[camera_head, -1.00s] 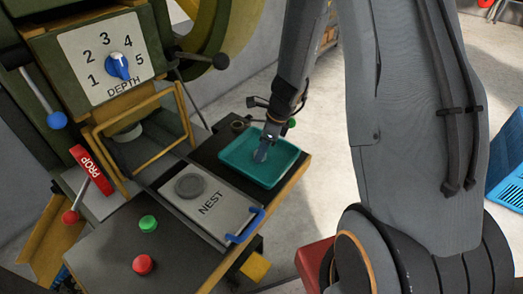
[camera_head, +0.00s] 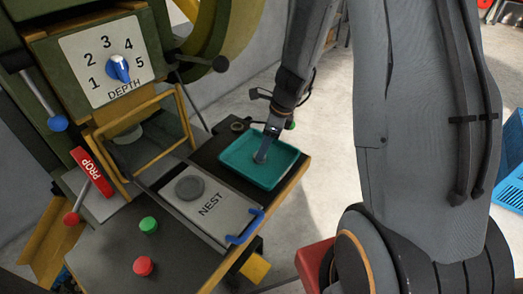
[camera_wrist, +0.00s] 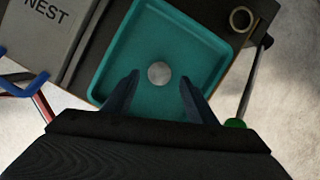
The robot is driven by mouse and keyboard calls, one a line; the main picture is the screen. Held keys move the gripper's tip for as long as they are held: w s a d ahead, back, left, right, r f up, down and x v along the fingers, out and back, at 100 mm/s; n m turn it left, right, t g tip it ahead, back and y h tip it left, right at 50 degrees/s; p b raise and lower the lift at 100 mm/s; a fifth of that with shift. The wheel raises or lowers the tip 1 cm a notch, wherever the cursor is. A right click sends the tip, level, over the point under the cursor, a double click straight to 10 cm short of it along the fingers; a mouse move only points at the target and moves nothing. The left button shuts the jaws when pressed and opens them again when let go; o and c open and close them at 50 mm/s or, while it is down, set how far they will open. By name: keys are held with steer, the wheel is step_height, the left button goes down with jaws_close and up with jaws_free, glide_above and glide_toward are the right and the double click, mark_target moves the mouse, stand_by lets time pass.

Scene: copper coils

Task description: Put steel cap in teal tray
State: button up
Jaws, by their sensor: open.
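The steel cap (camera_wrist: 160,74) is a small grey disc lying flat on the floor of the teal tray (camera_wrist: 128,50), near its middle. My gripper (camera_wrist: 160,78) is open, with one dark finger on each side of the cap and a gap between each finger and it. In the head view my gripper (camera_head: 264,150) points down into the teal tray (camera_head: 285,173). The cap is hard to make out there behind the fingers.
Left of the tray, a plate marked NEST (camera_head: 210,205) carries a larger grey disc (camera_head: 189,188) and a blue handle (camera_head: 246,227). A small ring (camera_wrist: 241,19) lies beyond the tray. The press with its yellow guard (camera_head: 150,120) stands at left, near green (camera_head: 148,225) and red (camera_head: 143,266) buttons.

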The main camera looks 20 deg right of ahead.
steer(key=v, duration=0.8)
steer(key=s+a+r+n+h, duration=0.1)
steer(key=s+r+n, duration=0.1)
steer(key=s+n, duration=0.6)
steer(key=s+a+r+n+g+h, duration=0.1)
steer(key=s+n, duration=0.7)
steer(key=n, duration=0.8)
steer(key=shift+a+r+h, duration=0.4)
steer(key=shift+a+r, duration=0.2)
steer(key=shift+r, duration=0.3)
